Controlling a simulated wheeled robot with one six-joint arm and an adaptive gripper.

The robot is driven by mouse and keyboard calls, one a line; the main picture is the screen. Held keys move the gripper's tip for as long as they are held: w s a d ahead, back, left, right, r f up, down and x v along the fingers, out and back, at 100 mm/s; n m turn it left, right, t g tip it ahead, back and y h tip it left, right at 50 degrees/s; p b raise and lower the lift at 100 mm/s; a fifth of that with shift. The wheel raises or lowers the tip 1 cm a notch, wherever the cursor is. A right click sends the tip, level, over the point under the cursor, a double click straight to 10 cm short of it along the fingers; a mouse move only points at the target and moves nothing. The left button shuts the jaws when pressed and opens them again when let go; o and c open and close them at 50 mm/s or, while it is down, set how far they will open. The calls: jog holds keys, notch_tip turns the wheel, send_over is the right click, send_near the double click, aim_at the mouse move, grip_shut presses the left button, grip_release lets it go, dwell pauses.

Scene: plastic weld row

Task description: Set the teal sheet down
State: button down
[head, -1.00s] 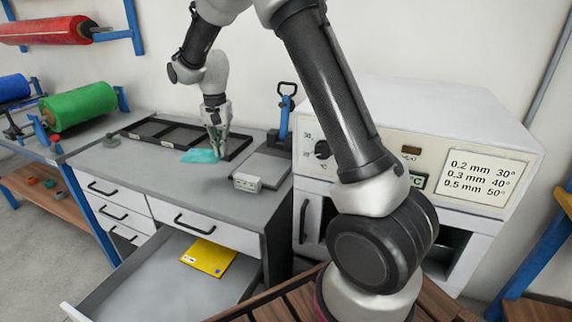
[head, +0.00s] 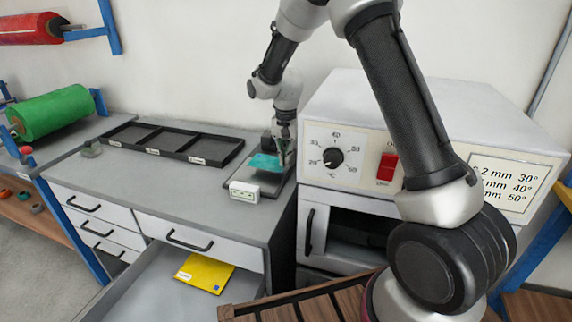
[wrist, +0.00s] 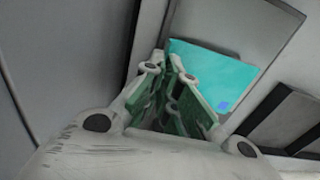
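The teal sheet (head: 264,161) is in my gripper (head: 284,163), over the grey plate (head: 281,190) behind the small white display box (head: 244,190). In the wrist view the sheet (wrist: 215,78) is a flat teal piece with a small blue mark at one corner. My gripper's green-lined fingers (wrist: 173,68) come together at the sheet's near edge and are shut on it. The sheet is over the plate's surface; I cannot tell whether it touches it.
A black tray (head: 178,130) with three labelled compartments lies on the grey counter (head: 150,185). The white oven (head: 440,115) with a dial and red switch stands to the right. An open drawer (head: 150,285) below holds a yellow packet (head: 204,272). The counter's middle is clear.

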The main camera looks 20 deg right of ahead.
jog(key=shift+f, duration=1.45)
jog(key=shift+f, duration=0.1)
jog(key=c, duration=1.6)
grip_release()
jog(key=shift+c, duration=0.2)
notch_tip(320, 180, up, 12)
jog(key=shift+s, duration=0.1)
